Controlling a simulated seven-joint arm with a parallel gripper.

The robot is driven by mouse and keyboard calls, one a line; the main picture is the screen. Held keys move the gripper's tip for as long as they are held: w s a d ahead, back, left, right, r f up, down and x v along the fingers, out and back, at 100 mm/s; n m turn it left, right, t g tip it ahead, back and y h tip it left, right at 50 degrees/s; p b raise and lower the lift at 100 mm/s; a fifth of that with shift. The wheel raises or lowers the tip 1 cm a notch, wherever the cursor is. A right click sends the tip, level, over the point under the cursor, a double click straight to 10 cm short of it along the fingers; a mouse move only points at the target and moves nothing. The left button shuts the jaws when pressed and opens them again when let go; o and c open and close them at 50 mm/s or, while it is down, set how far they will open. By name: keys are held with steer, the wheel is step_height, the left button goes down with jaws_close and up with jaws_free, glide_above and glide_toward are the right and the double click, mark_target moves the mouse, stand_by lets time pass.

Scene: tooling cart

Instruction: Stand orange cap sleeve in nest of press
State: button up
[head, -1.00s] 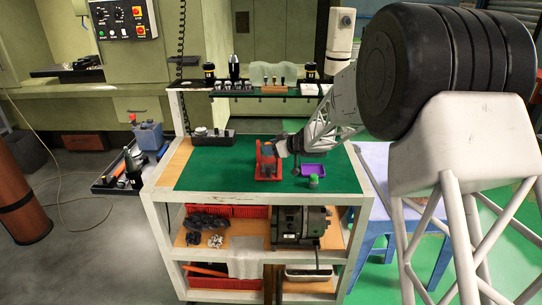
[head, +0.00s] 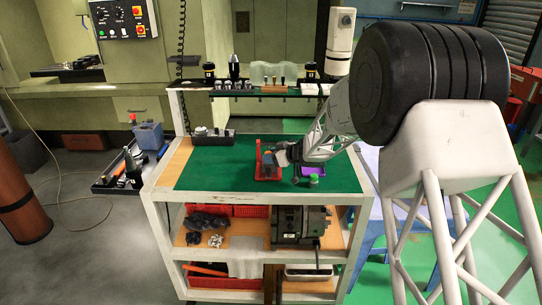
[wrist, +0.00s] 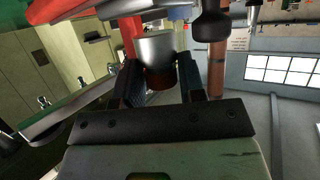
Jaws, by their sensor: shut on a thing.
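The small red press (head: 258,158) stands on the green mat in the middle of the cart top. My gripper (head: 275,157) is at the press, on its right side in the head view. In the wrist view my gripper (wrist: 160,82) is shut on the orange cap sleeve (wrist: 156,48), a short cylinder that looks pale grey with a dark reddish end towards me. A red upright of the press (wrist: 131,34) shows just behind it. The nest is hidden, and I cannot tell whether the sleeve touches it.
A purple tray (head: 310,166) lies right of the press, partly behind my arm, with a green-topped piece (head: 314,179) at its front. A dark block with small parts (head: 213,136) is at the mat's back left. A shelf (head: 240,93) runs along the back. The mat's left side is clear.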

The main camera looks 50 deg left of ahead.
steer(key=shift+f, duration=0.3)
steer(key=o, duration=1)
steer(key=shift+r, duration=0.1)
steer(key=shift+r, duration=0.45)
steer(key=shift+w+d+r, duration=0.1)
steer(key=shift+d+r, duration=0.1)
steer(key=v, duration=1.1)
steer(key=shift+d, duration=0.25)
steer(key=shift+w+r, duration=0.1)
